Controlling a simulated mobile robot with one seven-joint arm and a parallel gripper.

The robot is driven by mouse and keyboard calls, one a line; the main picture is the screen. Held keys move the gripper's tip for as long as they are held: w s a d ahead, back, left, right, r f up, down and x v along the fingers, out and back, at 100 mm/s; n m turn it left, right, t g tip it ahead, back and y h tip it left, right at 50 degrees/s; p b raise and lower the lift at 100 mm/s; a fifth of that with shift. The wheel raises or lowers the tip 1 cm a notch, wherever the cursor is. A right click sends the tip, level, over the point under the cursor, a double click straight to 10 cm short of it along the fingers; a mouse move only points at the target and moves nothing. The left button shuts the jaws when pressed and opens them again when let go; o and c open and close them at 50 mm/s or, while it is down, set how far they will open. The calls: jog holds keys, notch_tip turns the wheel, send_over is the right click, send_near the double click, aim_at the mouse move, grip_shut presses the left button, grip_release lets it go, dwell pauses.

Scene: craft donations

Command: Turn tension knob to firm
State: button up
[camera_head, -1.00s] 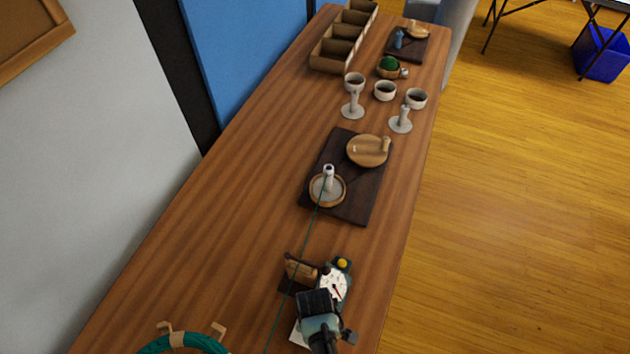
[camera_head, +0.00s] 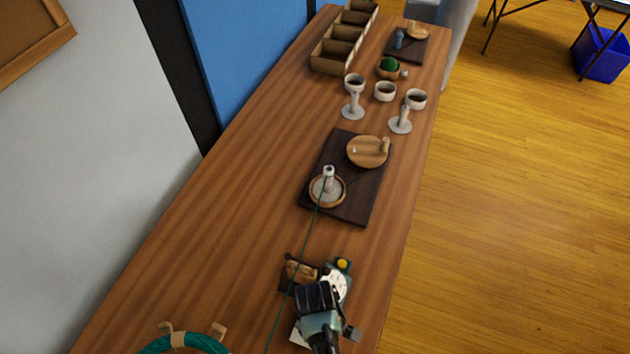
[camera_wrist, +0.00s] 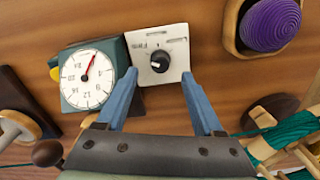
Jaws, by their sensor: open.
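The tension knob (camera_wrist: 160,62) is a small black knob on a white plate (camera_wrist: 146,76) in the wrist view. The word "Firm" and some short marks are printed above it. A pale mark shows on the knob's left side; its exact setting is too small to read. My gripper (camera_wrist: 158,76) is open, with its two blue fingertips on either side of the plate's lower part, just below the knob. No contact with the knob is visible. In the head view my gripper (camera_head: 319,294) hides the knob.
A green-cased dial gauge (camera_wrist: 88,78) with a red needle stands left of the plate. A purple yarn ball (camera_wrist: 270,24) sits in a wooden holder at upper right. Green yarn (camera_wrist: 290,130) lies at lower right. A dark board (camera_head: 346,208) with wooden parts lies farther along the table.

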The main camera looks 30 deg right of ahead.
notch_tip(320, 180, up, 8)
jog(key=shift+r, duration=0.2)
dwell(0.6)
